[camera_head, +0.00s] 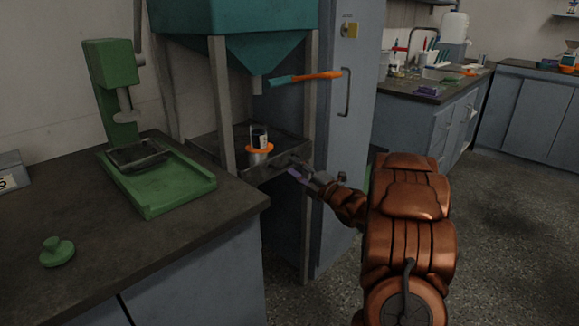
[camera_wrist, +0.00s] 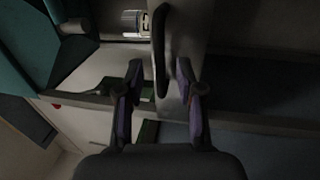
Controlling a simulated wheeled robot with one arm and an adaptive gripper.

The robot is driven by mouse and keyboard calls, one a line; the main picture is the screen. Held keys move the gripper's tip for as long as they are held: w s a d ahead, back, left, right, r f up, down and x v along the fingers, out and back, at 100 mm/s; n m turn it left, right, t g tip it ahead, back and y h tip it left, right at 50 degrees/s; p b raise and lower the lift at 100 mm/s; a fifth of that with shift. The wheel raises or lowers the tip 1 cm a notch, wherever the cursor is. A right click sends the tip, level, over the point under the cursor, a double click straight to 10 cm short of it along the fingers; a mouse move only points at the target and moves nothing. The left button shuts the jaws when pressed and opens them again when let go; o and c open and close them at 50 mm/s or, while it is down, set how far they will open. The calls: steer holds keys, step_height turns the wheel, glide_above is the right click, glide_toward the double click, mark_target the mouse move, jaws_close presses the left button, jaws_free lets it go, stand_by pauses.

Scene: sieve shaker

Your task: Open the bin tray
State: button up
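The bin tray (camera_head: 262,175) is a dark grey shelf-like tray below the teal hopper (camera_head: 235,52), between the grey legs of its stand. A cup with a dark label and an orange collar (camera_head: 259,150) stands on it. My gripper (camera_head: 302,173) is at the tray's front right corner, with purple finger pads. In the wrist view my gripper (camera_wrist: 159,70) is open, its fingers spread on either side of a dark curved handle (camera_wrist: 160,50) on a grey panel. The handle lies between or just beyond the fingertips; I cannot tell whether they touch it.
A dark bench (camera_head: 120,225) at left holds a green press (camera_head: 150,175) and a green knob (camera_head: 57,252). A valve lever with an orange handle (camera_head: 318,76) sticks out above the tray. A tall grey cabinet (camera_head: 352,100) stands close behind. Open floor (camera_head: 500,230) lies to the right.

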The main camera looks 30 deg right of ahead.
steer(key=shift+x, duration=1.35)
steer(key=shift+c, duration=0.3)
jaws_close()
